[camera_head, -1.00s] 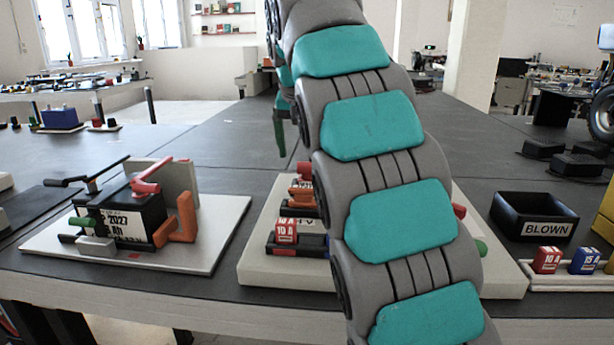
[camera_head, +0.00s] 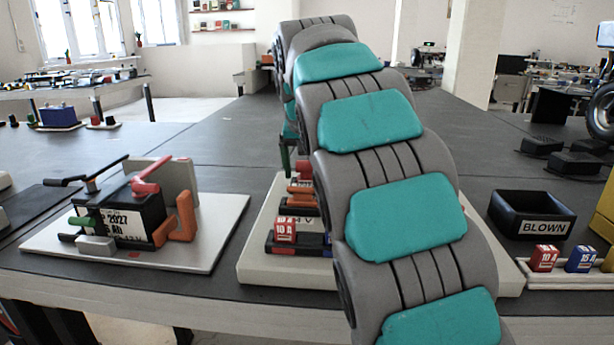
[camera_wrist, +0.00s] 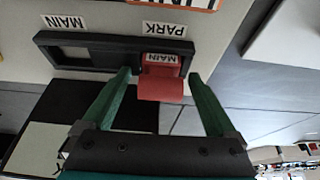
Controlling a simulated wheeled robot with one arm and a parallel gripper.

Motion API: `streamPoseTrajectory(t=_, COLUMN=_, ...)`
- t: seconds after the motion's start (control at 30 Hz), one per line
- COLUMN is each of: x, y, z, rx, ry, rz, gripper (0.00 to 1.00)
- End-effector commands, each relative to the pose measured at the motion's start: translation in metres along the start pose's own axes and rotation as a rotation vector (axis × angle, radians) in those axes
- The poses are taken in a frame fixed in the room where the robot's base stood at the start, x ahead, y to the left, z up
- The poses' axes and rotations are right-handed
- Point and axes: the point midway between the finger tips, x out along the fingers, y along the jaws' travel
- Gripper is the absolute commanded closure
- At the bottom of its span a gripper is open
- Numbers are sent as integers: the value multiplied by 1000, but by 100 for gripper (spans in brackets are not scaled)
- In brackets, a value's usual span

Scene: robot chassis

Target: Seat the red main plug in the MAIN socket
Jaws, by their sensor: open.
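The red main plug (camera_wrist: 162,84), labelled MAIN, sits in the PARK socket at the right end of a dark two-socket holder (camera_wrist: 95,63) in the wrist view, where the labels appear upside down. The MAIN socket (camera_wrist: 74,52) at the left end of that holder shows a pale, empty recess. My gripper (camera_wrist: 158,76) is open, with one green finger on each side of the plug and a gap to it on both sides. In the head view my arm hides most of the board, and only a green finger (camera_head: 285,160) shows at its far left edge.
The pale board (camera_head: 262,262) also carries orange parts and a red 10 A fuse (camera_head: 285,230). A battery (camera_head: 125,218) on a white plate stands to the left. A black BLOWN bin (camera_head: 532,215) and a rack with red and blue fuses (camera_head: 582,260) stand to the right.

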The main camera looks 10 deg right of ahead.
Motion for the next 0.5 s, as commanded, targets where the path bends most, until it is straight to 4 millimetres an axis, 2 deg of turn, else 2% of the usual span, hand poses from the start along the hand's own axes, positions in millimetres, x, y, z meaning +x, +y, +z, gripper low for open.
streamPoseTrajectory(t=0.1, x=0, y=0, z=0, rx=0, ry=0, rz=0, gripper=9)
streamPoseTrajectory(t=0.5, x=0, y=0, z=0, rx=0, ry=0, rz=0, gripper=54)
